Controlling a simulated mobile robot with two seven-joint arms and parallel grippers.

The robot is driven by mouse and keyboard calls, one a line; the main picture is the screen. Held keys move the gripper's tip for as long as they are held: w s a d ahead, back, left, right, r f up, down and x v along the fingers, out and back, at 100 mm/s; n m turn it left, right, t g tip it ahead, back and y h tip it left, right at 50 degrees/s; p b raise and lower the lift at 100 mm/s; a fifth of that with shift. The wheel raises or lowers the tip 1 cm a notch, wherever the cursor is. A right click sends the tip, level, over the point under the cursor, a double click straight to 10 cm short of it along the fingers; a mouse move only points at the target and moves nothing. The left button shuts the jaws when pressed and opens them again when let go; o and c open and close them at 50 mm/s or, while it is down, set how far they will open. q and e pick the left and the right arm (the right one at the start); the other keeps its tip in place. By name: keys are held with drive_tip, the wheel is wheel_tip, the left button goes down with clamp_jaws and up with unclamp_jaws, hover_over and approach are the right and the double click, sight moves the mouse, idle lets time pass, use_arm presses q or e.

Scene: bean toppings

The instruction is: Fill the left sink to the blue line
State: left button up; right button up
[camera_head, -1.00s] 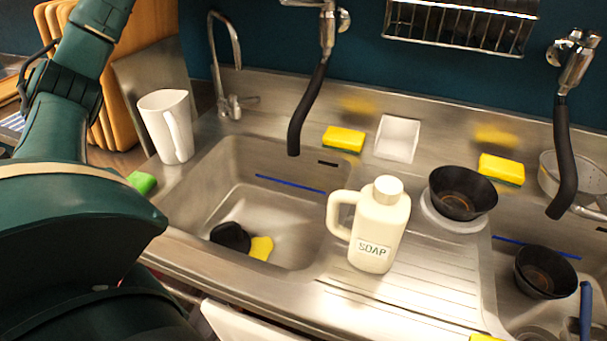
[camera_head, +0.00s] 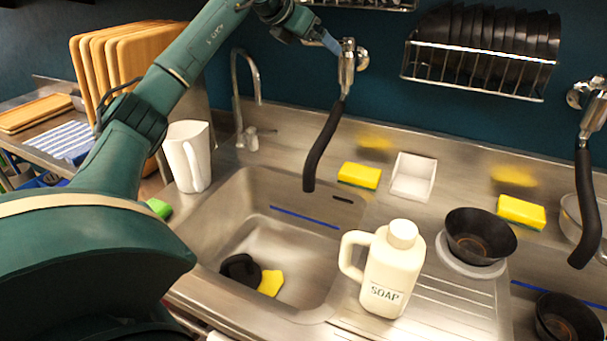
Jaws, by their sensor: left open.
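The left sink (camera_head: 232,203) is a steel basin in the middle of the head view. A blue line (camera_head: 304,216) runs along its far inner wall. No water shows in the basin; a black object (camera_head: 240,268) and a yellow sponge (camera_head: 270,283) lie on its floor. A wall tap (camera_head: 346,72) with a black hose (camera_head: 326,145) hangs above the sink's far right part. My left gripper (camera_head: 329,41) is open, just left of the tap's metal body; I cannot tell whether it touches. My right gripper is out of view.
A soap jug (camera_head: 388,275) stands right of the sink, beside a black bowl (camera_head: 480,237). A white pitcher (camera_head: 187,158) stands at the left rim. A dish rack (camera_head: 480,72) hangs at upper right. A second hose tap (camera_head: 587,200) is at the far right.

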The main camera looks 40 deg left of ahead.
use_arm(q)
drive_tip(key=shift+w+f, duration=0.35)
drive_tip(key=shift+w, duration=0.1)
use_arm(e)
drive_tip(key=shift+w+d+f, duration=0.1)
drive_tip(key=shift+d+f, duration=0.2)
use_arm(q)
drive_tip(key=shift+d, duration=0.15)
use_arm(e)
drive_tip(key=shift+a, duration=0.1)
use_arm(q)
drive_tip(key=d, duration=0.4)
drive_tip(key=shift+s+d+b, duration=0.25)
drive_tip(key=shift+d+b, duration=0.05)
drive_tip(key=shift+d, duration=0.1)
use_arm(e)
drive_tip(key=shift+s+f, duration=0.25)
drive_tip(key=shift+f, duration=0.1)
use_arm(q)
drive_tip(key=shift+d, duration=0.1)
